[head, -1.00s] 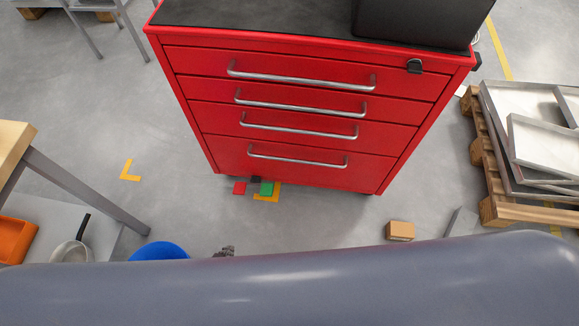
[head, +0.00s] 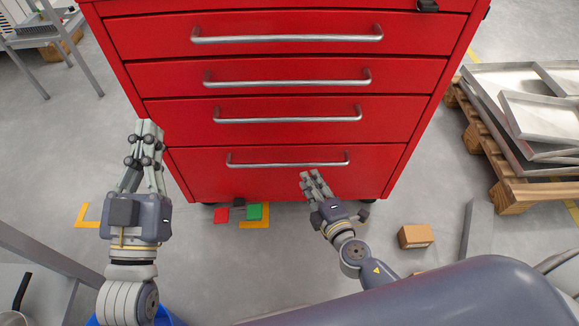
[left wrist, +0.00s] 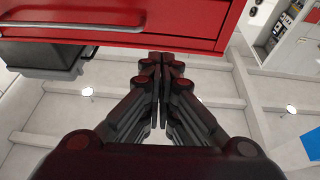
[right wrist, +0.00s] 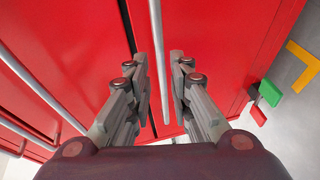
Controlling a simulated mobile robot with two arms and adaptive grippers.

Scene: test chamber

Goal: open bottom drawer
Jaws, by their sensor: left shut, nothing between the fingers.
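The red cabinet's bottom drawer (head: 225,183) is closed, with a silver bar handle (head: 288,164) across its front. My right gripper (head: 313,180) is open at the right part of this handle. In the right wrist view, the bar (right wrist: 157,45) runs between its spread fingers (right wrist: 160,62), with a gap on either side. My left gripper (head: 148,127) is shut and empty at the cabinet's left edge, left of the handles. In the left wrist view, its fingertips (left wrist: 160,58) meet just below a red front.
Several closed drawers with silver handles (head: 288,114) are above. A red block (head: 221,215) and a green block (head: 254,211) lie under the front edge. A small cardboard box (head: 415,236) and a pallet with metal trays (head: 510,190) are right.

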